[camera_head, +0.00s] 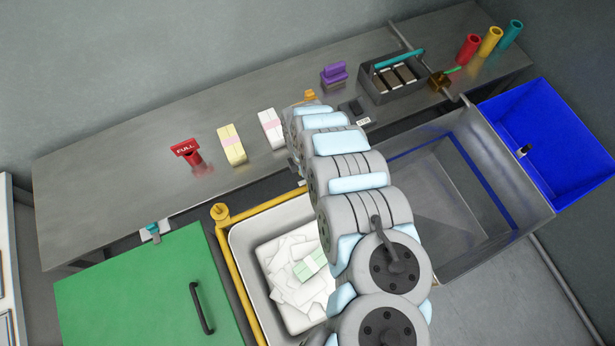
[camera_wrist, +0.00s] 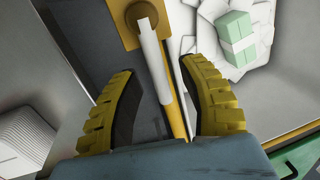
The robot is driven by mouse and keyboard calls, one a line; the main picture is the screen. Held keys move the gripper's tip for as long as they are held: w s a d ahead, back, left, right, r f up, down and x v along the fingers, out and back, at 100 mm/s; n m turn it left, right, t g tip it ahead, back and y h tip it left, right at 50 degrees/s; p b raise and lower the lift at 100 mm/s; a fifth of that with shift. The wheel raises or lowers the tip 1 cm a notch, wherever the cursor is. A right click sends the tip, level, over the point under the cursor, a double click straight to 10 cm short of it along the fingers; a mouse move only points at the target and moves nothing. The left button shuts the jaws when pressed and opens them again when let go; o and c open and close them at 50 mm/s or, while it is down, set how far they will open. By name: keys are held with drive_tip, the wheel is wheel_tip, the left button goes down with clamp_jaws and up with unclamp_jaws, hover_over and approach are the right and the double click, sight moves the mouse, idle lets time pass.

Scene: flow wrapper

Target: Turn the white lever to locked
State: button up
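The white lever (camera_wrist: 150,45) shows in the wrist view. It runs from a round pivot on a yellow plate (camera_wrist: 118,22) down between my fingers. My gripper (camera_wrist: 158,67) is open, with one yellow, black-padded finger on each side of the lever. Gaps show on both sides, so neither finger visibly touches it. A yellow bar (camera_wrist: 177,115) lies below and beside the lever. In the head view my arm hides the lever and the gripper.
A green panel (camera_head: 140,300) is at the lower left. The bench holds a red FULL sign (camera_head: 187,152), banded stacks (camera_head: 231,145) and a grey caddy (camera_head: 390,95). A blue bin (camera_head: 560,140) stands right.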

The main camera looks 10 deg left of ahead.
drive_tip(key=shift+r, duration=0.1)
wheel_tip(320, 180, up, 12)
drive_tip(key=w+a, duration=0.1)
drive_tip(key=shift+w+a+f, duration=0.2)
drive_tip(key=shift+w, duration=0.2)
idle(0.7)
